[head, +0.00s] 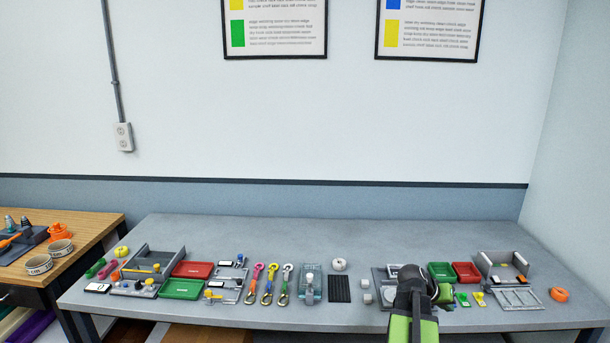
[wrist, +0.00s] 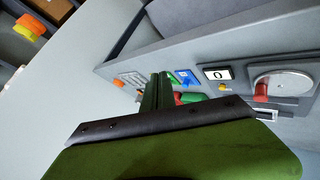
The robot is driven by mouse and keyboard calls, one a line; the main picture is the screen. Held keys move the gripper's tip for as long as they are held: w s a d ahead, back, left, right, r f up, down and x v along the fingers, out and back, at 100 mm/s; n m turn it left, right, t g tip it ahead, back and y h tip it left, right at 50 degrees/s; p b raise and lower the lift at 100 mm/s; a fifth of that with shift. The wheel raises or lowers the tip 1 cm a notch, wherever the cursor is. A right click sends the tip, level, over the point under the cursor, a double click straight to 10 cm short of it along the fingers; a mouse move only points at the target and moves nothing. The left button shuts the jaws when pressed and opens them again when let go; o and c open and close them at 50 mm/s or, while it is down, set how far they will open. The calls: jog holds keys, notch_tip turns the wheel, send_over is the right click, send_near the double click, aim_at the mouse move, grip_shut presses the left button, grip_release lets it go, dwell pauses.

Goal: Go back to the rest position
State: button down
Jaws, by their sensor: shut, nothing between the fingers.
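My gripper (head: 409,272) shows in the head view at the right of the long grey table (head: 300,235), with my green and black arm coming up from the bottom edge. It is over or in front of a grey panel device (head: 381,276) and hides part of it. Beyond the fingertips lie small green, blue and red pieces. I cannot tell the exact gap between the fingertips and the table.
Green (head: 441,271) and red (head: 466,272) trays and a grey rack (head: 503,266) stand right of my gripper. A white roll (head: 339,264), black ribbed mat (head: 339,289) and several coloured straps are left. A display reading 0 (wrist: 216,74) shows in the wrist view. The table's back is clear.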

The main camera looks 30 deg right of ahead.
jog(key=w+a+n+t, duration=0.1)
jog(key=w+a, duration=0.5)
jog(key=a, duration=0.2)
jog(key=w+a+f+n+t+y, duration=0.1)
jog(key=w+a+n, duration=0.1)
jog(key=w+a, duration=0.5)
jog(key=w+a+f+n+t+y, duration=0.1)
jog(key=w+a, duration=0.5)
jog(key=a, duration=0.3)
jog(key=shift+w+a+f+n+t, duration=0.25)
jog(key=shift+w+a+n+t, duration=0.05)
jog(key=shift+w+n, duration=0.1)
jog(key=w+a+f+n+y, duration=0.1)
jog(key=w+a+n+y, duration=0.1)
jog(key=a, duration=0.9)
jog(key=w+a+f+n+y, duration=0.1)
jog(key=a+f, duration=0.1)
jog(key=a, duration=0.8)
jog(key=s+a+n+g+y, duration=0.1)
jog(key=s+a+y, duration=0.1)
jog(key=a, duration=0.4)
jog(key=s+a+f+n+g+y, duration=0.1)
jog(key=s+a+y, duration=0.1)
jog(key=s+a, duration=0.2)
jog(key=a, duration=0.3)
jog(key=shift+s+a+f+n, duration=0.3)
jog(key=shift+s+n, duration=0.05)
jog(key=shift+n, duration=0.05)
